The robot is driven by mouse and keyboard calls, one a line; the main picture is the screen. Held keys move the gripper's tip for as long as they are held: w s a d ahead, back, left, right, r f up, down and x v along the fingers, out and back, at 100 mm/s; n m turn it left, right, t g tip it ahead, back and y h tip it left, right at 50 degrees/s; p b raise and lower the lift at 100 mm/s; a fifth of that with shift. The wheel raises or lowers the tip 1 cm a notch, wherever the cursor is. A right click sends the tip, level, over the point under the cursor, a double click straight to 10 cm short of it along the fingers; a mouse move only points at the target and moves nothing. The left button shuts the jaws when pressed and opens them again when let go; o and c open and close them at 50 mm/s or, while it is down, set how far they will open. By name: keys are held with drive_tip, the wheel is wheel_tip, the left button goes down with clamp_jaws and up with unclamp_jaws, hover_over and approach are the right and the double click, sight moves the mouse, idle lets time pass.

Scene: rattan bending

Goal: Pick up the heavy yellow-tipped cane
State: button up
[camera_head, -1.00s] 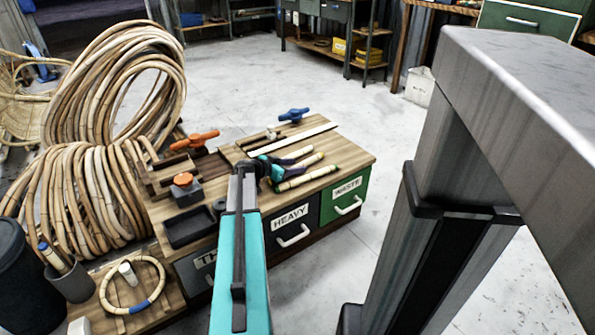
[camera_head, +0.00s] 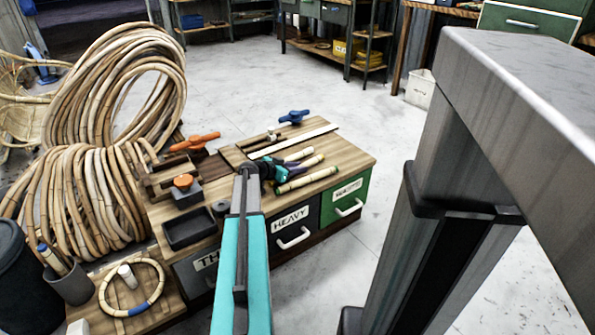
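Short pale canes lie side by side near the right end of the wooden bench top (camera_head: 345,158). The nearest cane (camera_head: 310,179) has dark and yellowish-green bands at its ends. Another cane (camera_head: 308,161) lies just behind it. Which one is the heavy yellow-tipped cane I cannot tell for sure. My gripper (camera_head: 287,168), with teal and purple parts, is at the left ends of these canes, low over the bench. It covers part of them. Its fingers are too small and overlapped to show whether they are open, or whether they touch a cane.
Below the bench top are drawers labelled HEAVY (camera_head: 292,228) and WASTE (camera_head: 344,197). An orange-handled clamp (camera_head: 196,142), a blue-handled clamp (camera_head: 294,117), a white strip (camera_head: 294,141) and a black tray (camera_head: 190,228) are around my arm. Large cane coils (camera_head: 112,95) stand at left.

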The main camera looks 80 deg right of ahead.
clamp_jaws()
drive_tip(key=shift+r, duration=0.1)
drive_tip(key=shift+r+p, duration=0.35)
drive_tip(key=shift+r, duration=0.45)
wheel_tip(320, 180, up, 2)
drive_tip(key=shift+r+p, duration=0.2)
drive_tip(key=shift+p, duration=0.35)
drive_tip(key=a, duration=0.5)
drive_tip(key=w+a+p, duration=0.1)
drive_tip(key=a, duration=0.4)
drive_tip(key=w+a+r+p, duration=0.1)
drive_tip(key=a, duration=0.4)
drive_tip(key=shift+w+a, duration=0.2)
drive_tip(key=shift+a, duration=0.2)
drive_tip(key=shift+f, duration=0.1)
